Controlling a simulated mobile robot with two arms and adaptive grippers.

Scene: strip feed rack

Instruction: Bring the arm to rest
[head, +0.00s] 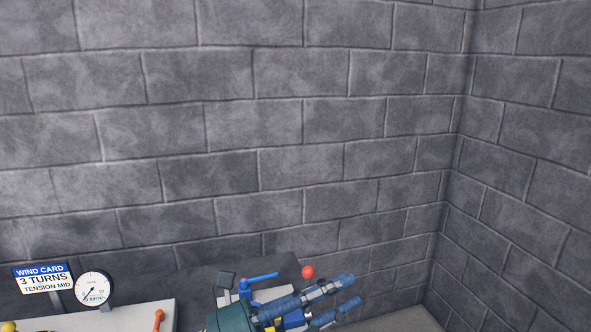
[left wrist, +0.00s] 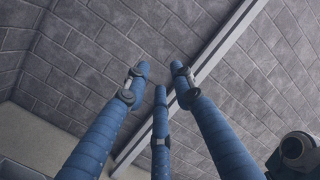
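My left gripper (head: 352,291) is at the bottom of the head view, right of centre, with its blue fingers pointing right. The left wrist view shows its three fingers (left wrist: 160,76) spread apart, with nothing between them. My right gripper is in neither view.
A wind card (head: 42,278) reads "3 TURNS, TENSION MID". A round dial gauge (head: 94,289) stands beside it on a pale surface (head: 135,318). An orange handle (head: 158,318), a blue lever (head: 262,277) and a red ball (head: 308,272) are near the gripper. Grey block walls (head: 300,130) stand behind.

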